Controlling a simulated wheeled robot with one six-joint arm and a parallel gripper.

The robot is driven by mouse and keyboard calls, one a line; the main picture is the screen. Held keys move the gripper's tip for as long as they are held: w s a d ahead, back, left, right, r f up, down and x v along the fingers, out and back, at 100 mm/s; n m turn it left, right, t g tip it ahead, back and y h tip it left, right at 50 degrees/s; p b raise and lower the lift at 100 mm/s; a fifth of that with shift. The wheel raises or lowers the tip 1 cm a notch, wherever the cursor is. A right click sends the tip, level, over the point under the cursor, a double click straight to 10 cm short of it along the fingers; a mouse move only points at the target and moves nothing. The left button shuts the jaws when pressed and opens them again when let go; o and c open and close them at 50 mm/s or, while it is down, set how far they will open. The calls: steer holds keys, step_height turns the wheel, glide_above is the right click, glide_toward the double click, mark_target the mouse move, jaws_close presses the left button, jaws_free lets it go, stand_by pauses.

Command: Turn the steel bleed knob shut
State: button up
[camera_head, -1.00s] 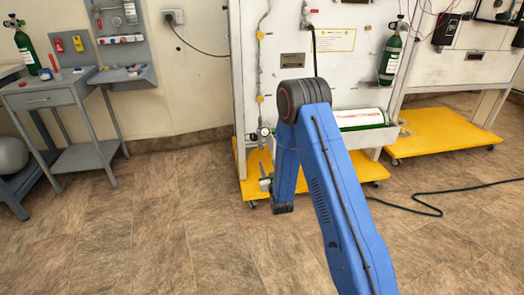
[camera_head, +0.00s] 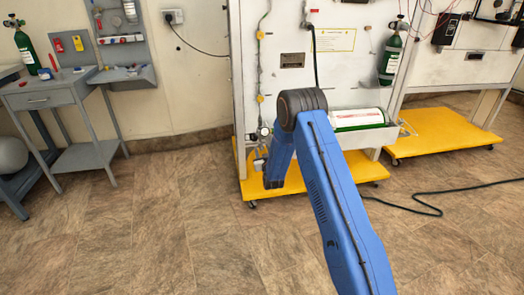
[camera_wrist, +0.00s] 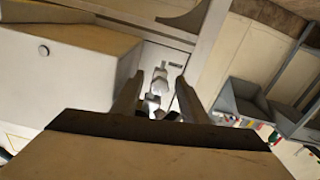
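In the wrist view my gripper (camera_wrist: 157,92) is open, with one finger on each side of a small cluster of pale metal fittings (camera_wrist: 159,82) on the panel. Small shiny metal parts show between the fingers, low in the gap. I cannot tell which of these is the steel bleed knob, or whether a finger touches it. In the head view my gripper (camera_head: 260,164) is small and partly hidden by my blue arm, at the lower left of the white trainer panel (camera_head: 284,85). A round gauge (camera_head: 263,131) sits just above it on the tubing line.
The panel stands on a yellow wheeled base (camera_head: 262,189). A white and green cylinder (camera_head: 358,118) lies at its lower front. A grey side table (camera_head: 45,97) stands at left. A black cable (camera_head: 430,210) lies on the floor at right. The floor between is clear.

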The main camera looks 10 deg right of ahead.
steer(key=shift+w, duration=0.1)
jaws_close()
steer(key=shift+m, duration=2.4)
jaws_free()
steer(key=s, duration=1.7)
steer(key=shift+s, duration=0.2)
